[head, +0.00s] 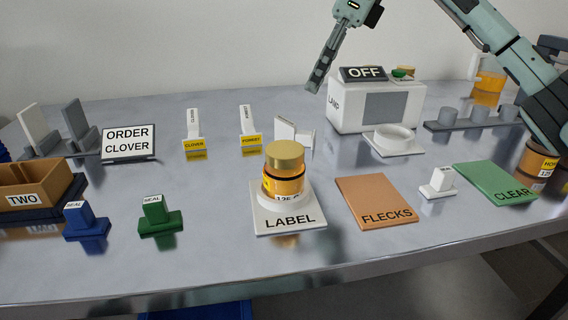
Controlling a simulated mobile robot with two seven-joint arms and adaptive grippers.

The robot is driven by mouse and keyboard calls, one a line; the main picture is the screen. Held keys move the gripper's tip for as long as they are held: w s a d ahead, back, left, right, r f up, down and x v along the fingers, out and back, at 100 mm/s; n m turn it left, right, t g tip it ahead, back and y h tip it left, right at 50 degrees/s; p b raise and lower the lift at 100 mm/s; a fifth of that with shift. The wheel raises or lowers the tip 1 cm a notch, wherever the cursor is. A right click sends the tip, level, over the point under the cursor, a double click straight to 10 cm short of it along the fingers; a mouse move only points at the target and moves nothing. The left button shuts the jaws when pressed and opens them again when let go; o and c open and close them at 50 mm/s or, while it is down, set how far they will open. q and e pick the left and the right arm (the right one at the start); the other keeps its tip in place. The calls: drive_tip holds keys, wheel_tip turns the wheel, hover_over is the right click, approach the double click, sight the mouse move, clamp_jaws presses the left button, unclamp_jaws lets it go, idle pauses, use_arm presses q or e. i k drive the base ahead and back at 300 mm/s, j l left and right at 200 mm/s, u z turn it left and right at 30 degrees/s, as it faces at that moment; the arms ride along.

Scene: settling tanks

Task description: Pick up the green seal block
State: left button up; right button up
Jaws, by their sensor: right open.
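The green seal block (157,216) stands upright on the metal table at the front left, with a white SEAL label on its top. A blue seal block (82,220) stands to its left. My right gripper (318,85) is open and empty, high at the back of the table beside the white lamp box, far from the green block. Its arm comes in from the upper right. My left gripper does not show.
A jar with a gold lid (284,157) stands on the white LABEL plate (262,222), right of the green block. A brown TWO box (38,185) is at the left. The orange FLECKS mat (374,190) and green CLEAR mat (494,174) lie at the right. Bare table surrounds the green block.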

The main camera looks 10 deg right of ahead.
sight(157, 217)
drive_tip(key=k, duration=1.5)
